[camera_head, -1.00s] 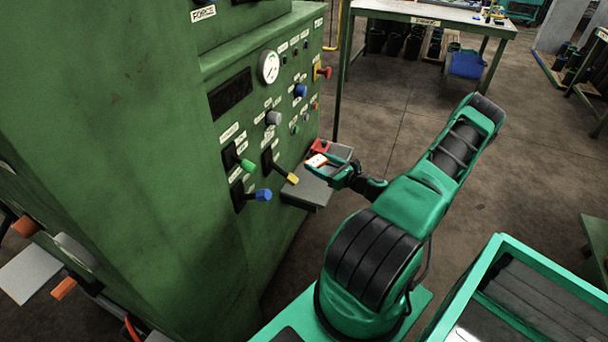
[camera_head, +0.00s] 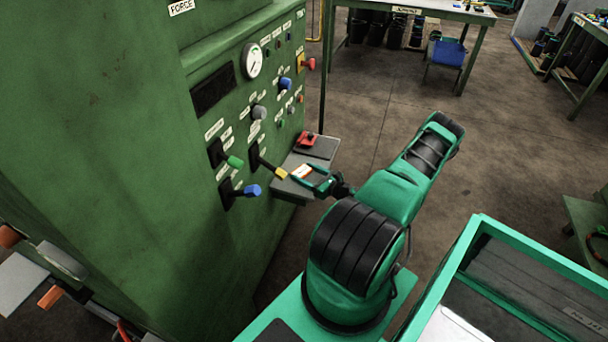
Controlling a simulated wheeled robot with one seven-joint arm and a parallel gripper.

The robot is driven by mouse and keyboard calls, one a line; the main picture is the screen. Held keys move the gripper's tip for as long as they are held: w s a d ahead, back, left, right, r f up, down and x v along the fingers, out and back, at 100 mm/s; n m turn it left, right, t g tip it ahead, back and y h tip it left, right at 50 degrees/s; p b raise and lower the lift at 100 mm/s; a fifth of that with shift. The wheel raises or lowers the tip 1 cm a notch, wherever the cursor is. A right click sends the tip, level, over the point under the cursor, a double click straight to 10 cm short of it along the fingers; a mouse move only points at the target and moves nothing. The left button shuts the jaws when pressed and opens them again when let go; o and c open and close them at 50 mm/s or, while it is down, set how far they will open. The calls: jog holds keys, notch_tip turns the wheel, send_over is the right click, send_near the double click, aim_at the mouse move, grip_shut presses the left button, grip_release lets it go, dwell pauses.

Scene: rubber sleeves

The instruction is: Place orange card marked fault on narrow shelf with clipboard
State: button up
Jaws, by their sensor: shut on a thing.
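My gripper (camera_head: 308,179) is shut on a small card (camera_head: 301,171), white with some orange, at its fingertips. Any marking on the card is too small to read. The gripper and card are over the near part of a narrow grey shelf (camera_head: 287,189) that juts from the green machine. I cannot tell whether the card touches the shelf. A dark flat area (camera_head: 324,147) at the shelf's far end may be the clipboard, but this is unclear.
A red object (camera_head: 307,140) with a dark top sits on the far part of the shelf. A yellow-tipped lever (camera_head: 280,173) sticks out close to the card, with blue (camera_head: 252,190) and green (camera_head: 234,162) handles to its left.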

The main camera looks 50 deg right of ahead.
jog(key=shift+f, duration=0.15)
jog(key=o, duration=1.1)
jog(key=shift+c, duration=0.2)
jog(key=shift+s+r, duration=0.2)
jog(key=shift+s, duration=0.05)
jog(key=s+r, duration=0.1)
jog(key=s, duration=1)
jog(key=shift+s+r, duration=0.15)
jog(key=shift+r, duration=0.25)
